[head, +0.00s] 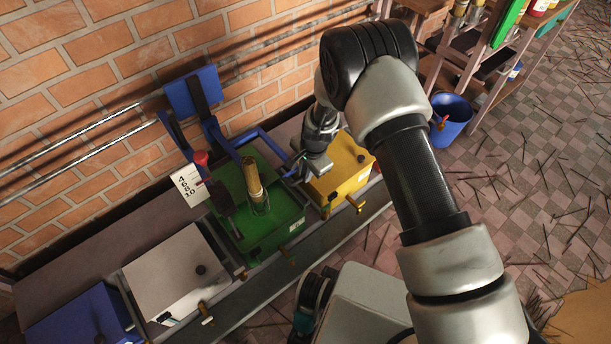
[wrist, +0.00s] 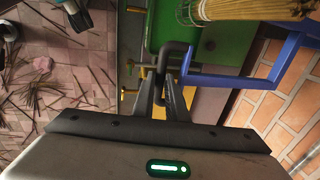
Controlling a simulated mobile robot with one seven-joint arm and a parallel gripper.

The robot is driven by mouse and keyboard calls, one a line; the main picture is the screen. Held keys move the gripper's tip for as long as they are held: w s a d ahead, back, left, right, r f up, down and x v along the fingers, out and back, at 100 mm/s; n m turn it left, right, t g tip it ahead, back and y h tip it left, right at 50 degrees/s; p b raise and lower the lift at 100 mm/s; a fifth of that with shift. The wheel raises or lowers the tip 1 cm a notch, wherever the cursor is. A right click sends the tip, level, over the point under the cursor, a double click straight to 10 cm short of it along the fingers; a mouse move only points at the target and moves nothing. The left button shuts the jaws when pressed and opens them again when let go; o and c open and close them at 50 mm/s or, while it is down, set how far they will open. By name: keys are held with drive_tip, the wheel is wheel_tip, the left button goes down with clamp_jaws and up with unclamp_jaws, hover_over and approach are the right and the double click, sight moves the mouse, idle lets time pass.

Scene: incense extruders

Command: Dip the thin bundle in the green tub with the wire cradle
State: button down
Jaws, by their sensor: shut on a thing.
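The green tub (head: 282,222) stands in the row along the brick wall, and part of it shows in the wrist view (wrist: 232,40). The tan stick bundle (head: 253,178) stands upright in the wire cradle (head: 260,207) over the tub. In the wrist view the bundle (wrist: 250,9) and cradle (wrist: 188,13) are at the top edge, partly cut off. A blue lever frame (head: 247,137) reaches over the tub. My gripper (wrist: 160,88) is shut on the frame's dark handle (wrist: 174,50), to the right of the bundle in the head view. The cradle's lower end is hard to make out.
A yellow tub (head: 342,170) is right of the green one, close to my gripper. A grey lidded tub (head: 172,268) and a blue tub (head: 75,315) are on the left. A label card (head: 188,185) and red knob (head: 201,158) are behind. A blue bucket (head: 450,118) stands on the floor.

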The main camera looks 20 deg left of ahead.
drive_tip(key=shift+r, duration=0.9)
drive_tip(key=c, duration=1.8)
unclamp_jaws()
drive_tip(key=shift+o, duration=0.2)
drive_tip(key=d+r+p, duration=0.1)
drive_tip(key=r+p, duration=0.1)
drive_tip(key=r, duration=0.6)
drive_tip(key=s+d+r+p, duration=0.1)
drive_tip(key=d+r, duration=0.1)
drive_tip(key=r, duration=0.7)
drive_tip(key=shift+s+p, duration=0.3)
drive_tip(key=shift+p, duration=0.1)
